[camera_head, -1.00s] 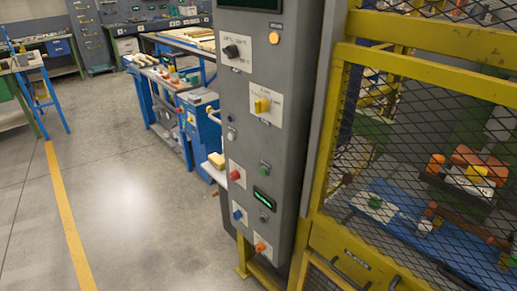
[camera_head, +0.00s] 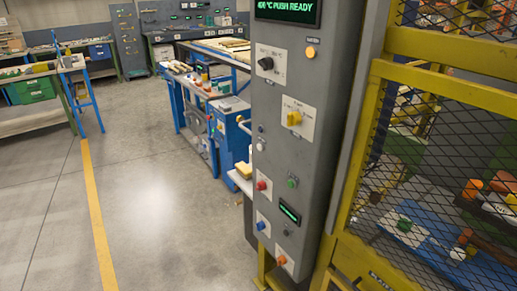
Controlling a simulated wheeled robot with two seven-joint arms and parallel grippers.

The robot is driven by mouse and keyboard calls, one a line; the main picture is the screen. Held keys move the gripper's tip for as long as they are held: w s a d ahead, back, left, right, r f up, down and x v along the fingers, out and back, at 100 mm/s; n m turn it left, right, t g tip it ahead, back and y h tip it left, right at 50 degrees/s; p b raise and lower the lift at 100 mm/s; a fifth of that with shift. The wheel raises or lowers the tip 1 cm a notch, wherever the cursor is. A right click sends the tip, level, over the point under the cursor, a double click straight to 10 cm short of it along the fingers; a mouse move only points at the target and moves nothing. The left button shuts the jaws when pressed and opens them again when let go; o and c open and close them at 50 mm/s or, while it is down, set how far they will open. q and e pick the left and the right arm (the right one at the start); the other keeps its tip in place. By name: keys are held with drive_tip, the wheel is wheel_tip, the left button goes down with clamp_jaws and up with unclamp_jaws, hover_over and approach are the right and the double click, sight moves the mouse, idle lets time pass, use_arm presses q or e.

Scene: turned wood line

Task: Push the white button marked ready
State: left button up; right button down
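A tall grey control cabinet (camera_head: 293,75) stands right of centre. A small white button (camera_head: 260,147) sits at its left edge, below a small dark round control (camera_head: 260,129); any label on the white button is too small to read. The lit display (camera_head: 287,10) at the top shows green text ending in "PUSH READY". The panel also bears a black knob (camera_head: 266,63), a yellow knob (camera_head: 294,118), and red (camera_head: 261,185), green (camera_head: 292,182), blue (camera_head: 261,226) and orange (camera_head: 282,260) buttons. Neither of my grippers is in view.
A yellow-framed mesh cage (camera_head: 440,75) stands directly right of the cabinet. Blue workbenches (camera_head: 231,110) stand behind it to the left. The concrete floor (camera_head: 160,215) at the left is clear, with a yellow line (camera_head: 97,220) along it.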

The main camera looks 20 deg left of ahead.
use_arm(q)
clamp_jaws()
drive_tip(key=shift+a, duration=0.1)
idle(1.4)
